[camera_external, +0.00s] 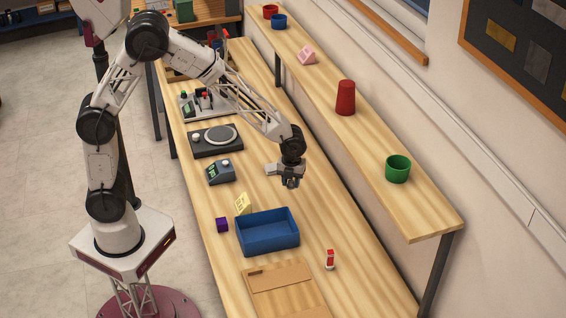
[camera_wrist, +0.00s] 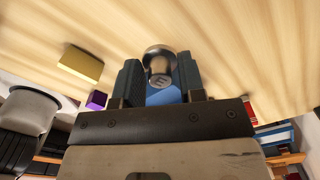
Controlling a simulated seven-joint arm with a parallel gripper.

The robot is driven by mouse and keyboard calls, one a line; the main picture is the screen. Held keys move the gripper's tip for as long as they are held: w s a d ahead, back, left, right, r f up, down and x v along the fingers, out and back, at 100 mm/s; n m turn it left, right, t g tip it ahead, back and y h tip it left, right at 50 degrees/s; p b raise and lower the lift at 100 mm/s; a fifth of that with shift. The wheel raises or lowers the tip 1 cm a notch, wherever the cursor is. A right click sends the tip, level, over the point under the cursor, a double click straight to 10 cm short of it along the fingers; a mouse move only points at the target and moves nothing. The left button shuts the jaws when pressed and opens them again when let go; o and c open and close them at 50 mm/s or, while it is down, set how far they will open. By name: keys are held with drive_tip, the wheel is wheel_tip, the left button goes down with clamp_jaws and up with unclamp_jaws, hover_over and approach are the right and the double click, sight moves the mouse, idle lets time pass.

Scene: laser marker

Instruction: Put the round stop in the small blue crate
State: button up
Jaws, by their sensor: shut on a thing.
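The round stop (camera_wrist: 160,62), a shiny metal piece with a rounded top, is held between the two dark fingers of my gripper (camera_wrist: 159,78) in the wrist view. My gripper (camera_external: 290,182) is shut on it, above the bench and behind the small blue crate in the external view. The stop is too small to make out there. The small blue crate (camera_external: 268,247) stands on the bench, and it looks empty. A blue patch between the fingers in the wrist view seems to be this crate (camera_wrist: 163,96), mostly hidden by my gripper.
A purple cube (camera_external: 222,225) and a yellow block (camera_external: 243,203) stand beside the crate's left side. A raised shelf (camera_external: 428,216) runs along the right.

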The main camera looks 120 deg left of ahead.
drive_tip(key=d+n, duration=0.6)
drive_tip(key=d, duration=1.3)
drive_tip(key=shift+r+n, duration=0.3)
drive_tip(key=shift+r, duration=0.05)
drive_tip(key=shift+d+f, duration=0.1)
hover_over(267, 232)
drive_tip(key=w+d, duration=0.2)
drive_tip(key=d, duration=0.1)
drive_tip(key=shift+s+f, duration=0.15)
drive_tip(key=shift+f, duration=1.35)
drive_tip(key=shift+s+f, duration=0.1)
drive_tip(key=shift+f, duration=1.4)
drive_tip(key=shift+f, duration=1.9)
drive_tip(key=shift+f, duration=0.1)
drive_tip(key=o, duration=0.9)
drive_tip(key=shift+o, duration=0.2)
